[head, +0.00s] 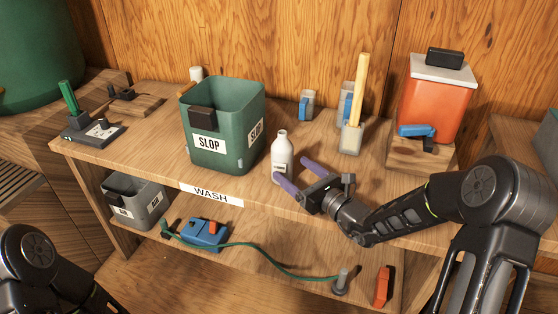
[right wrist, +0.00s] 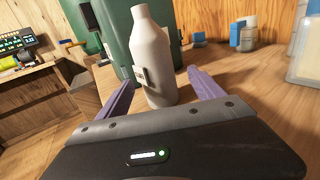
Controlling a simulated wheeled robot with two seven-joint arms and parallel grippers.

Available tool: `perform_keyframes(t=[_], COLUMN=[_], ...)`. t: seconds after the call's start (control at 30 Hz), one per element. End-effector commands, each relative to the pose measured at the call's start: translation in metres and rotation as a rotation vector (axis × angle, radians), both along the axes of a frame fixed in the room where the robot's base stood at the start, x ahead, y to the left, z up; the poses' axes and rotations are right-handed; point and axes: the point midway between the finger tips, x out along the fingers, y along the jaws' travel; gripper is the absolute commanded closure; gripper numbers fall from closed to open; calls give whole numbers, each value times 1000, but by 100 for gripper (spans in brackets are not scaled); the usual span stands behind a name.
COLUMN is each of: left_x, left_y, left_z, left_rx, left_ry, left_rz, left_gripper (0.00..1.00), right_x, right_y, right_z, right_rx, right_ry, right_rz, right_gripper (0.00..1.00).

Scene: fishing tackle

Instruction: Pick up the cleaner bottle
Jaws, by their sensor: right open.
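The cleaner bottle (head: 282,155) is a small white bottle with a narrow neck and a small label. It stands upright on the wooden shelf top, just right of the green SLOP bin. My right gripper (head: 291,172) is open, its two purple fingers pointing at the bottle from the front right. In the right wrist view the bottle (right wrist: 153,60) stands between the two fingers, towards their tips, and I see no clear contact. My left arm shows at the lower left of the head view, but its gripper is out of view.
The green SLOP bin (head: 224,122) stands close behind and left of the bottle. Behind are blue-and-grey cups, a holder (head: 351,138) with a wooden stick, and an orange container (head: 436,105). A WASH label (head: 211,194) marks the front edge. The shelf below holds a blue device (head: 205,234).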

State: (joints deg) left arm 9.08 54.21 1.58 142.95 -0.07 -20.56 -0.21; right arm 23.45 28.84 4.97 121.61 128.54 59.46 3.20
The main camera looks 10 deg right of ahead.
Motion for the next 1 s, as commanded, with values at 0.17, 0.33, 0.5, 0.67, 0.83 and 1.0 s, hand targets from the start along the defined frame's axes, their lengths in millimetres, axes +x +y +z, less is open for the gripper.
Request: perform_keyframes(t=[0.17, 0.33, 0.5, 0.67, 0.83, 1.0], left_x=[-1, -1, 0, 0, 0, 0], left_y=[0, 0, 0, 0, 0, 0], left_z=[0, 0, 0, 0, 0, 0], left_rx=[0, 0, 0, 0, 0, 0], left_ry=[1, 1, 1, 1, 1, 1], left_rz=[0, 0, 0, 0, 0, 0], left_gripper=[48, 48, 48, 48, 48, 48], right_x=[0, 3, 19, 24, 23, 33], right_y=[0, 2, 10, 12, 12, 19], right_z=[0, 0, -1, 0, 0, 0], right_rx=[0, -1, -1, -1, -1, 0], right_ry=[1, 0, 0, 0, 0, 0], right_rz=[1, 2, 3, 0, 1, 4], right_gripper=[23, 23, 23, 23, 23, 23])
